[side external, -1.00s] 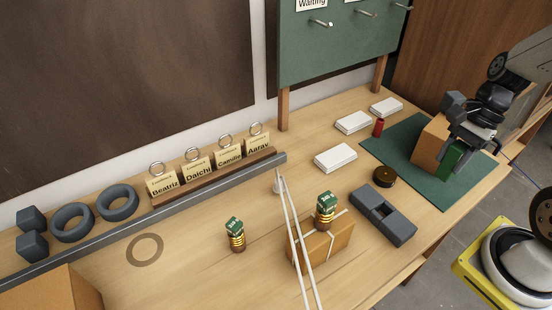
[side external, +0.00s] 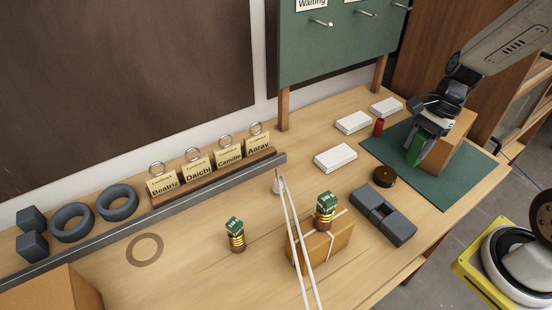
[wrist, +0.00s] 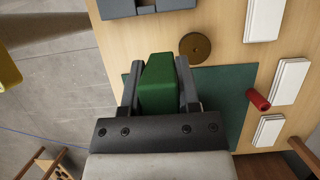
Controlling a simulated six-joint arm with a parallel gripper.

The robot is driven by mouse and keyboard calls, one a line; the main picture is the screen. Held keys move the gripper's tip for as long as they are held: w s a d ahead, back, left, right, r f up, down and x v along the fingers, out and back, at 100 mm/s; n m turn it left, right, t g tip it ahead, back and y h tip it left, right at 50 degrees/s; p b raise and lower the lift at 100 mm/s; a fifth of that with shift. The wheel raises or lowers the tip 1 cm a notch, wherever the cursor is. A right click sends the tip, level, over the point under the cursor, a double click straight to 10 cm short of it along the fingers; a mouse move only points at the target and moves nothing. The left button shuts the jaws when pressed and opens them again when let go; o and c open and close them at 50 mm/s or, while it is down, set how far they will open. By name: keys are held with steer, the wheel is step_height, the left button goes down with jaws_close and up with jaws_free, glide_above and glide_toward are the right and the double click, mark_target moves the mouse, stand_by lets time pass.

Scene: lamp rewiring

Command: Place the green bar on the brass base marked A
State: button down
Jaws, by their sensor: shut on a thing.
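My gripper (wrist: 160,72) is shut on the green bar (wrist: 158,85), with one finger on each side of it. In the side external view the green bar (side external: 415,150) hangs upright below the dark fingers, over the green mat and left of an orange-brown block; I cannot tell its height above the mat. A round brass-coloured disc (side external: 384,177) lies on the wood left of the mat, apart from the bar, and shows in the wrist view (wrist: 195,46). Two green-topped pieces with brass bands, one (side external: 235,237) on the table and one (side external: 325,210) on a wooden block, stand farther left. No letter A is readable.
The orange-brown block (side external: 455,143) stands on the green mat (side external: 470,182). A dark grey slotted block (side external: 384,215), a red cylinder (side external: 378,127) and white blocks (side external: 336,158) are nearby. Two pale rods (side external: 295,240) rise in front. Wood is bare at left centre.

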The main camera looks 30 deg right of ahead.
steer(key=shift+w+d+f, duration=0.15)
steer(key=shift+w+f, duration=0.7)
steer(key=shift+f, duration=0.1)
steer(key=shift+w+d+f, duration=0.2)
steer(key=shift+w+f, duration=0.7)
steer(key=shift+f, duration=0.05)
steer(key=shift+w+d+f, duration=0.15)
steer(key=shift+w+f, duration=0.7)
steer(key=shift+f, duration=0.1)
steer(key=shift+w+f, duration=0.15)
steer(key=shift+f, duration=0.05)
steer(key=shift+w+f, duration=0.1)
steer(key=shift+f, duration=1.55)
steer(key=shift+f, duration=0.15)
steer(key=shift+c, duration=1.6)
jaws_free()
steer(key=v, duration=1.2)
